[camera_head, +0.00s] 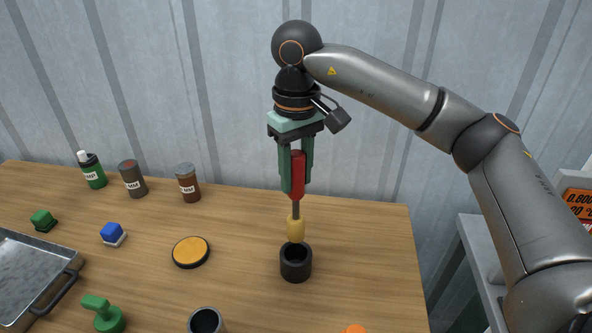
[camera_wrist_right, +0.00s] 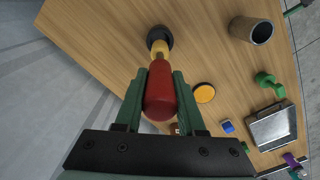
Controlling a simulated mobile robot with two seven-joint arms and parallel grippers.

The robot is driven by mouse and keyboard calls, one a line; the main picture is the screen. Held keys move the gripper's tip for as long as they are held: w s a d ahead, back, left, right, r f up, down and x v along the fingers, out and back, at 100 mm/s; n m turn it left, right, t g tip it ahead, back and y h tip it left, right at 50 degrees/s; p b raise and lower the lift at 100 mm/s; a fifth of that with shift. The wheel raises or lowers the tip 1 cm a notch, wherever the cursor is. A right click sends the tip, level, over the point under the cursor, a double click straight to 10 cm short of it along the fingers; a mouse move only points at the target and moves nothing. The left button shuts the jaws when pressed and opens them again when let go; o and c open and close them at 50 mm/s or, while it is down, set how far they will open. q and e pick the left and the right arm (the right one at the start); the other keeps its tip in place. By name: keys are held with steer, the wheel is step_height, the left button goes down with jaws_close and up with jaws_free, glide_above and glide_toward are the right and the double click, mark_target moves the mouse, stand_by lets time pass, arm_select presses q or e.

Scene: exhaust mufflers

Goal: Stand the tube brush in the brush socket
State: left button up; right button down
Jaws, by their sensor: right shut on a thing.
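The tube brush has a red handle (camera_head: 298,173), a thin grey shaft and a yellow bristle head (camera_head: 296,229). My right gripper (camera_head: 297,190) is shut on the red handle and holds the brush upright, bristles down. The brush socket, a black round cup (camera_head: 296,262), stands on the table directly below the bristle head. The lower end of the bristles appears at or just above the socket's rim; I cannot tell whether it is inside. In the right wrist view the red handle (camera_wrist_right: 160,92) lies between the fingers, with the socket (camera_wrist_right: 159,38) beyond the yellow bristles. My left gripper is not in view.
Around the socket on the wooden table (camera_head: 370,250) are an orange disc (camera_head: 191,252), a grey cup (camera_head: 206,322) and a green knobbed piece (camera_head: 103,314). Several bottles (camera_head: 132,179) stand at the back left. A metal tray (camera_head: 35,275) is at the left. The table right of the socket is clear.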

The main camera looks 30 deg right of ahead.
mark_target(296, 153)
steer(key=shift+f+b, duration=2.4)
steer(key=shift+f, duration=1.15)
steer(key=shift+f+b, duration=0.45)
steer(key=shift+f, duration=0.3)
steer(key=shift+c, duration=2.1)
jaws_free()
step_height(296, 153, up, 12)
steer(key=shift+f+p, duration=0.2)
steer(key=shift+p, duration=0.85)
steer(key=shift+r, duration=0.5)
